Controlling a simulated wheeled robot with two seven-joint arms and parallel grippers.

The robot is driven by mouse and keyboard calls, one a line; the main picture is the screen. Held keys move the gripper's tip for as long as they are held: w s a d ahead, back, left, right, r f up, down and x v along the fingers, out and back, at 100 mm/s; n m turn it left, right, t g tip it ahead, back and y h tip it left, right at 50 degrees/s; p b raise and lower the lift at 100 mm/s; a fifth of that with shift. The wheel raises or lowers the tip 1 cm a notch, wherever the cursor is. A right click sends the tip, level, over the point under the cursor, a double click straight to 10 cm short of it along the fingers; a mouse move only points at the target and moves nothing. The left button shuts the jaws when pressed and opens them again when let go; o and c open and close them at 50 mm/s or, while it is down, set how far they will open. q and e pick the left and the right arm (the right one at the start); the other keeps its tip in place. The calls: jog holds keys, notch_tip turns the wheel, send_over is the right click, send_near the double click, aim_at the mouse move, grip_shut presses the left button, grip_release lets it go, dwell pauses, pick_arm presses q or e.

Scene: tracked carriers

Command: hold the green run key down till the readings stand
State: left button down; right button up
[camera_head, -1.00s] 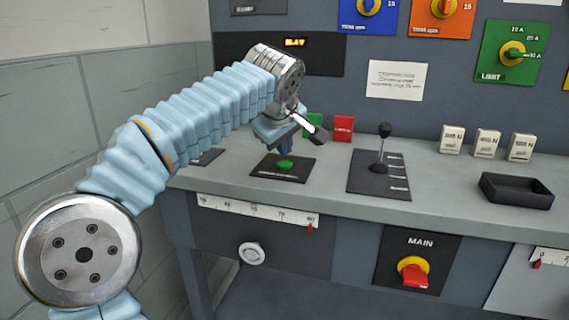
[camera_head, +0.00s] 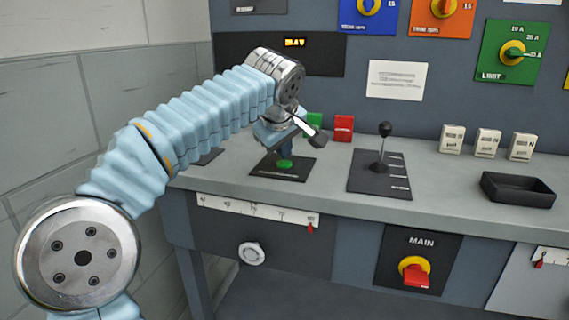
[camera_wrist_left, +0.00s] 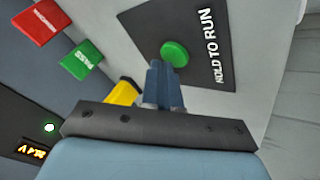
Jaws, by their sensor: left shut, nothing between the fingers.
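The green run key (camera_head: 285,164) is a round button on a black plate (camera_head: 297,173) on the bench. It also shows in the left wrist view (camera_wrist_left: 175,53), where the plate reads "HOLD TO RUN". My left gripper (camera_head: 286,155) is shut and empty, pointing down at the key. In the left wrist view its closed blue fingertips (camera_wrist_left: 159,68) overlap the key's near edge. They look at or on the key's top; I cannot tell how far it is pressed. A lit yellow readout (camera_head: 294,43) is on the dark panel, its digits too small to read surely. My right gripper is out of view.
Green (camera_head: 314,122) and red (camera_head: 343,127) blocks stand behind the key. A black lever (camera_head: 382,150) stands on a plate to the right. A black tray (camera_head: 517,190) and white tags are farther right. A red MAIN switch (camera_head: 415,275) is on the front.

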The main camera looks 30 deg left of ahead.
aim_at(284, 163)
pick_arm(q)
jog(key=shift+f+b, duration=0.45)
jog(key=shift+f, duration=0.1)
dwell(2.5)
jog(key=shift+r, duration=0.1)
dwell(1.4)
jog(key=shift+r+p, duration=0.85)
notch_tip(284, 163, up, 5)
jog(key=p, duration=0.4)
jog(key=shift+r+p, duration=0.1)
jog(key=shift+p, duration=0.3)
dwell(1.5)
